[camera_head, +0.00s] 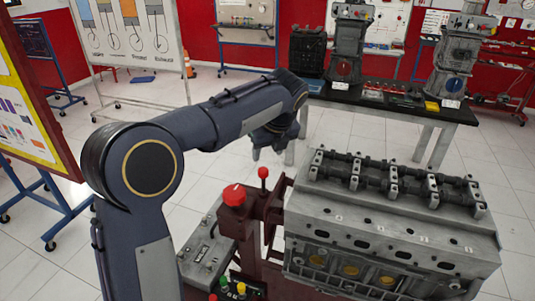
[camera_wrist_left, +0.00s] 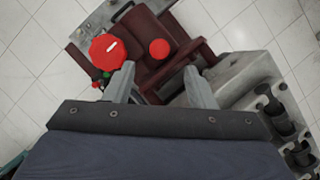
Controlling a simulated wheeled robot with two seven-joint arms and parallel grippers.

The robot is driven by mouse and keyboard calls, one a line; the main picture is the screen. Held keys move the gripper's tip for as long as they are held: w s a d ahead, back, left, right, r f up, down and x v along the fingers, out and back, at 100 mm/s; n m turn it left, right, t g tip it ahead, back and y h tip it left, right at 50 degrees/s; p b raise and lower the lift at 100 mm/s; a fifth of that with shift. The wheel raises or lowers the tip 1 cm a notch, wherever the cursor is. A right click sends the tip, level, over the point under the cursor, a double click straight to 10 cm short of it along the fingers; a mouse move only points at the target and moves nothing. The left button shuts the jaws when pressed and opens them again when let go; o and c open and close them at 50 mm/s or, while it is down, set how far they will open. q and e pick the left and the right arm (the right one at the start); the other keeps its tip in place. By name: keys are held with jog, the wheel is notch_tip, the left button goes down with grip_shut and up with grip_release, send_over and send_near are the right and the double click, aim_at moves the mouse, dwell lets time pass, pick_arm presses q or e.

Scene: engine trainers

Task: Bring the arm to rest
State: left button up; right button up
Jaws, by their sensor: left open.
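My left arm comes in from the left and bends over to its gripper (camera_head: 268,150), which hangs in the air left of the engine block. In the left wrist view the two fingers of this gripper (camera_wrist_left: 160,75) are spread apart with nothing between them. Below them are a dark red stand (camera_wrist_left: 150,68) and two red knobs. The grey engine block (camera_head: 390,232) with a camshaft row on top stands at the lower right of the head view, apart from the gripper. My right gripper is not in view.
The larger red knob (camera_head: 234,195) and a small red ball knob (camera_head: 263,172) stick up from the stand under my arm. A black-topped table (camera_head: 400,108) with engine parts stands behind. Display boards stand at left. Floor between is clear.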

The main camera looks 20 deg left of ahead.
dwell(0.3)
pick_arm(q)
jog(key=s+a+f+n+h, duration=0.15)
jog(key=s+n+h, duration=0.35)
jog(key=s+n, duration=1.15)
jog(key=s+d+f+n+t+h, duration=0.1)
jog(key=s+d+f+n, duration=0.2)
jog(key=s+n, duration=0.3)
jog(key=s+d+f+n+t+h, duration=0.1)
jog(key=s+d+f+n, duration=0.2)
jog(key=s, duration=0.6)
jog(key=f+n, duration=0.1)
jog(key=n, duration=0.1)
jog(key=shift+s+d+n+t, duration=0.15)
jog(key=shift+s+n+t, duration=0.15)
jog(key=shift+n, duration=0.05)
